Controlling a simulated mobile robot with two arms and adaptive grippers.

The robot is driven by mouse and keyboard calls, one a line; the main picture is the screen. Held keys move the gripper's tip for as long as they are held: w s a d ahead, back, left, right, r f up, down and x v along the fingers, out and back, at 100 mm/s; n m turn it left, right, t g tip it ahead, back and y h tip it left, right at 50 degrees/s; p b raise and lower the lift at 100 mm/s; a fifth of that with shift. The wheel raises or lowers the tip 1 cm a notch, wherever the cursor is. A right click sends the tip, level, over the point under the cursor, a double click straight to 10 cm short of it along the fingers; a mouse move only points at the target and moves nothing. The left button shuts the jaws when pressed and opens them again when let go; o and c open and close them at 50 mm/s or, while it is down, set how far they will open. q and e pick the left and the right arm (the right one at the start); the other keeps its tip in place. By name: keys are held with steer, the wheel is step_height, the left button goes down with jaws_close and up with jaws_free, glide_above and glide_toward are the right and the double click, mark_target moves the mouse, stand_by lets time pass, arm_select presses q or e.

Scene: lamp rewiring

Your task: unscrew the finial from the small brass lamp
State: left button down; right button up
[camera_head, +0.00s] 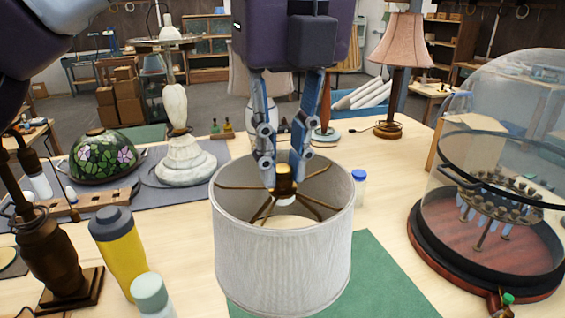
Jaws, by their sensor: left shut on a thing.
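A white ribbed drum lampshade (284,255) stands upright in the middle of the table, its open top facing up. Thin brass spider arms (240,187) run inside it to a brass piece at its centre. My left gripper (284,175) points straight down into the shade's open top. Its fingertips are closed on the small brass finial (286,185) at the centre. A white part shows just below the brass. The lamp's body is hidden by the shade. My right gripper is out of view.
A glass dome (500,150) over a small chandelier stands close on the right. A yellow bottle (121,258) and a dark bronze lamp base (50,245) stand at the left front. A blue-capped bottle (359,188) is just right of the shade. A green mat (385,280) lies bare at the front.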

mark_target(280, 166)
arm_select(q)
steer(key=n, duration=0.2)
steer(key=shift+n, duration=0.4)
steer(key=shift+r+p, duration=1.55)
steer(key=shift+r, duration=0.3)
steer(key=shift+f, duration=0.1)
